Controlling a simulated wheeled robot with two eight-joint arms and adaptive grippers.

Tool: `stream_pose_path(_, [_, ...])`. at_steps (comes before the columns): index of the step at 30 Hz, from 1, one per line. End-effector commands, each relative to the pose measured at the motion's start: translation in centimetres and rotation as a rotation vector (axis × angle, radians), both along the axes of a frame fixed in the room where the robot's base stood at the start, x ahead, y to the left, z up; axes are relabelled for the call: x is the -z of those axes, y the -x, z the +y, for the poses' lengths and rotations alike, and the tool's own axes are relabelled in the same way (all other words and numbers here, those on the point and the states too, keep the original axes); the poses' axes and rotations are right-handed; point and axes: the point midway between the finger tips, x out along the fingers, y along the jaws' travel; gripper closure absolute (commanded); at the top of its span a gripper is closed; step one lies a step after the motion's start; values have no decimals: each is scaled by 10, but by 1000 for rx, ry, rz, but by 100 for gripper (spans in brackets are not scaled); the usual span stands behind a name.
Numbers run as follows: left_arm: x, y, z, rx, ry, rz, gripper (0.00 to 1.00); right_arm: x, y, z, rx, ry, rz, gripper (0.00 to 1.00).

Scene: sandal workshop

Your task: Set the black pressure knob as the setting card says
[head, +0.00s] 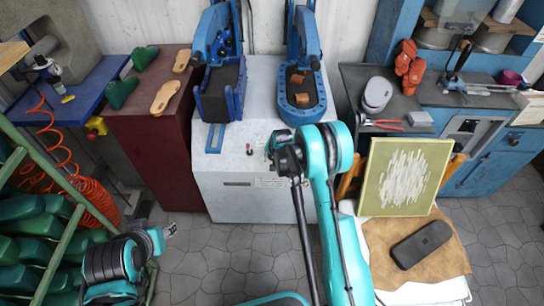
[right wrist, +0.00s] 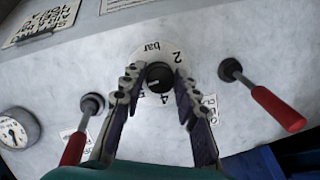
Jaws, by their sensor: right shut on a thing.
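The black pressure knob (right wrist: 159,76) sits on the pale panel in the right wrist view. A round scale marked "bar" with 2 and 4 surrounds it. My right gripper (right wrist: 158,84) has one finger on each side of the knob and is shut on it. A printed card (right wrist: 42,20) lies at the upper left of that view, upside down and hard to read. In the head view my right arm reaches the white press cabinet (head: 225,190) and hides the knob. My left gripper (head: 168,231) is low at the left, away from the cabinet; its opening is unclear.
Levers with red handles (right wrist: 277,107) flank the knob, the left one (right wrist: 74,148) close to my finger. A pressure gauge (right wrist: 17,128) is at the left edge. Blue presses (head: 215,75) stand on the cabinet. A framed screen (head: 403,177) stands right of my arm.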

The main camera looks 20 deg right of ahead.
Motion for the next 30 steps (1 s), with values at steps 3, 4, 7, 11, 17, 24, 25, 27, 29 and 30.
stream_pose_path(3, [0, 0, 0, 0, 0, 0, 60, 1, 1, -2, 81, -72, -19, 99])
stream_pose_path(4, [0, 0, 0, 0, 0, 0, 60, 1, 1, -2, 101, -91, -25, 99])
stream_pose_path(7, [0, 0, 0, 0, 0, 0, 60, 1, 1, -1, 168, -151, -42, 99])
stream_pose_path(11, [0, 0, 0, 0, 0, 0, 60, 1, 2, -2, 248, -223, -63, 99])
stream_pose_path(17, [0, 0, 0, 0, 0, 0, 60, 2, 2, -2, 348, -313, -89, 99])
stream_pose_path(24, [0, 0, 0, 0, 0, 0, 60, 2, 2, -2, 422, -381, -108, 99])
stream_pose_path(25, [0, 0, 0, 0, 0, 0, 60, 2, 2, -2, 427, -386, -110, 99])
stream_pose_path(27, [0, 0, 0, 0, 0, 0, 60, 2, 3, -2, 438, -396, -112, 99])
stream_pose_path(29, [0, 0, 0, 0, 0, 0, 60, 2, 3, -2, 445, -402, -114, 99])
stream_pose_path(30, [0, 0, 0, 0, 0, 0, 60, 2, 3, -2, 449, -405, -114, 99])
